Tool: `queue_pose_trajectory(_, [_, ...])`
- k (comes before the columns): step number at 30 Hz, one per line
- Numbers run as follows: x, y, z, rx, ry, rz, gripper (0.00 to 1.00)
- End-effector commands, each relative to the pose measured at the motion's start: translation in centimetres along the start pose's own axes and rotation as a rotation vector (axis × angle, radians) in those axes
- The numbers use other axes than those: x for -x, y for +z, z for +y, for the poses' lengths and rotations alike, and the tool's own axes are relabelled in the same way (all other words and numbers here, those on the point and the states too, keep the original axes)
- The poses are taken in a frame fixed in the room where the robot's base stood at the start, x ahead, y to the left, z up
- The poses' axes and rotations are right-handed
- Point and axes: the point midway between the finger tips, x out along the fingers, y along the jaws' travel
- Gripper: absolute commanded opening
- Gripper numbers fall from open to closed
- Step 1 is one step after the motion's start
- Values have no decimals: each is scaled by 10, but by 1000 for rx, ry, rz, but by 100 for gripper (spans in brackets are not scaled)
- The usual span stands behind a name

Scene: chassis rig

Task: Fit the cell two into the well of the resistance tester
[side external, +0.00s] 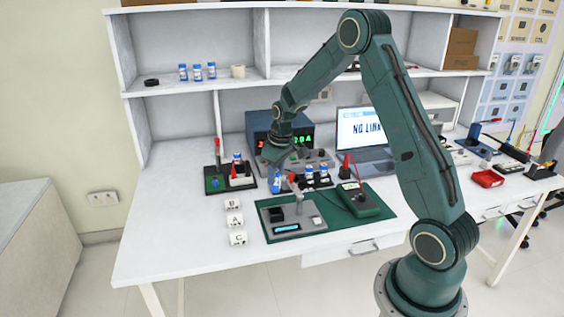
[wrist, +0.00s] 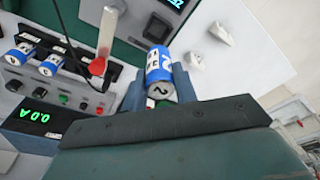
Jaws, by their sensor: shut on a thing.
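Cell two (wrist: 159,70), a blue and white cylinder marked 2, is held between the fingers of my gripper (wrist: 157,92). In the side view the cell (side external: 276,184) hangs upright in my gripper (side external: 277,172), behind the tester and apart from it. The resistance tester (side external: 304,226) is a grey box with a blue display, a lever and a dark square well (side external: 276,214), on the green mat. In the wrist view the tester (wrist: 128,22) is at the top, with its well (wrist: 157,28) just beyond the cell. The lever's red knob (wrist: 97,66) stands left of the cell.
A rack with other cells (side external: 318,180) stands behind the tester. A green meter (side external: 358,202) is right of it. White blocks lettered B, A and C (side external: 235,219) lie to its left. The table front left is clear.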

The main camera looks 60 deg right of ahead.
Motion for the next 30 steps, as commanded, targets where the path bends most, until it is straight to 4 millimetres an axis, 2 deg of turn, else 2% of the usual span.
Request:
queue_pose_trajectory(3, [-24,4,0,1,-1,-3,3])
queue_pose_trajectory(9, [-55,8,0,1,-1,-2,3])
queue_pose_trajectory(13, [-64,9,0,1,0,0,3])
queue_pose_trajectory(22, [-70,10,0,1,0,1,3])
queue_pose_trajectory(30, [-98,15,0,1,-1,-1,3])
